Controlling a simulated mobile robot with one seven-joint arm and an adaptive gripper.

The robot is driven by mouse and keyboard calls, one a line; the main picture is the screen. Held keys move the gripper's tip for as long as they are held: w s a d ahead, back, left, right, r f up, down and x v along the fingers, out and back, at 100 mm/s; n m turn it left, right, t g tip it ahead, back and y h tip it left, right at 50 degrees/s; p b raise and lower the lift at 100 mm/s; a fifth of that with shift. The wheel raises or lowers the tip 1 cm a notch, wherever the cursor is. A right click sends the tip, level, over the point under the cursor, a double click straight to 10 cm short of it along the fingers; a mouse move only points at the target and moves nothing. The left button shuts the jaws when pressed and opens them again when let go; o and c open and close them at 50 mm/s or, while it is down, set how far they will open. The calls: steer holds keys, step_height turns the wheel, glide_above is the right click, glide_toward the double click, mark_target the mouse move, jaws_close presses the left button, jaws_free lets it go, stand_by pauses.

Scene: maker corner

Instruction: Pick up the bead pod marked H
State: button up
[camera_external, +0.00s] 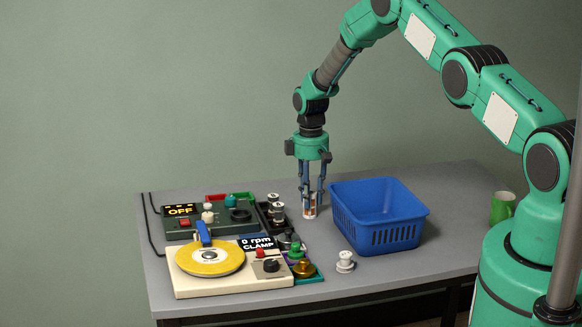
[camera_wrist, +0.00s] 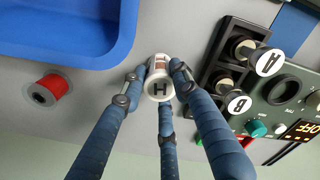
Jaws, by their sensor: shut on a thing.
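The bead pod marked H (camera_wrist: 159,90) is a small clear cylinder with a white lid bearing a black H and reddish contents. It also shows in the external view (camera_external: 310,207), left of the blue basket. My gripper (camera_external: 312,196) has its blue fingers closed around the pod from above, with the lid facing the wrist camera (camera_wrist: 158,75). The pod is upright at or very near the table top; I cannot tell whether it touches. Other pods marked A (camera_wrist: 269,62) and B (camera_wrist: 239,103) stand in a black rack.
The blue basket (camera_external: 385,240) stands close right of the pod. A white spool (camera_external: 345,262) lies in front of it. A red spool (camera_wrist: 52,90) shows in the wrist view. The turntable machine (camera_external: 210,260), control box (camera_external: 181,222) and green mug (camera_external: 502,207) also stand here.

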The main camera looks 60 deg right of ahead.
steer(key=shift+r, duration=0.15)
steer(key=shift+r, duration=4.85)
